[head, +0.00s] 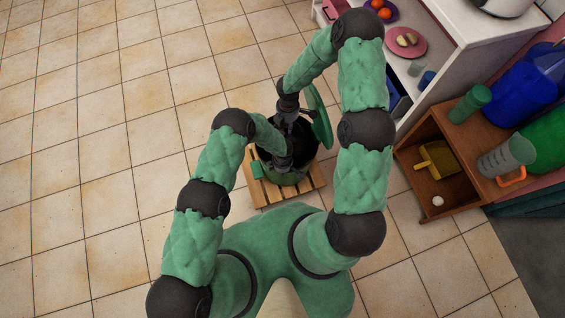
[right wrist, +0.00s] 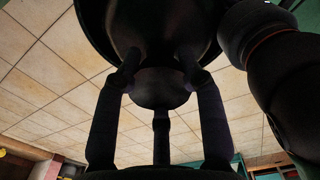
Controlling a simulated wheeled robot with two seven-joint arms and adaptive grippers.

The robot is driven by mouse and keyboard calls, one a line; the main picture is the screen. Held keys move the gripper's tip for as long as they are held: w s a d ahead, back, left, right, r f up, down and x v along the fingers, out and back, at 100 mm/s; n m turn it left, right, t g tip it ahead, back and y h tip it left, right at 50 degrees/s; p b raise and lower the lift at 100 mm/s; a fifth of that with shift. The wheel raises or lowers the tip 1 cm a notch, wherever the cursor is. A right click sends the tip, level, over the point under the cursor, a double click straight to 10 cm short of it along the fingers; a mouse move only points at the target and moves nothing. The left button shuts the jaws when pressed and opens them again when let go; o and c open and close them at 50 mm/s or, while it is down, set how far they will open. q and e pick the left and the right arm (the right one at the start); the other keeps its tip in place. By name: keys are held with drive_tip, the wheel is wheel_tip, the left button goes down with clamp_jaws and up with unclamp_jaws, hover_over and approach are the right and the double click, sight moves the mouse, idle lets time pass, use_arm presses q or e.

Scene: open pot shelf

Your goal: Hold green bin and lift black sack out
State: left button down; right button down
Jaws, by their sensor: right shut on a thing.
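The green bin (head: 288,179) stands on a slatted wooden stand, with its green lid (head: 319,116) standing open on the right. The black sack (head: 268,136) shows as a dark mass at the bin's mouth, partly hidden by my arms. My right gripper (head: 291,122) reaches down over the mouth and is shut on the sack. In the right wrist view the dark sack (right wrist: 150,35) bulges by the fingers of my right gripper (right wrist: 161,88). My left gripper (head: 283,161) is at the bin's near side; its fingers are too dark to tell open from shut.
The wooden stand (head: 262,192) rests on tiled floor. To the right is an open wooden cabinet (head: 408,153) holding a yellow scoop (head: 438,160), with a measuring jug (head: 507,157) on top. A white shelf unit (head: 437,88) stands behind. The floor at left is clear.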

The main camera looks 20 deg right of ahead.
use_arm(q)
drive_tip(key=shift+s+a+f, duration=0.1)
drive_tip(key=shift+s, duration=0.15)
use_arm(e)
drive_tip(key=shift+r, duration=1.7)
wheel_tip(320, 180, up, 10)
idle(0.5)
drive_tip(key=shift+w, duration=0.1)
use_arm(q)
drive_tip(key=c, duration=1)
unclamp_jaws()
drive_tip(key=shift+c, duration=0.2)
drive_tip(key=shift+w, duration=0.1)
drive_tip(key=shift+w, duration=0.1)
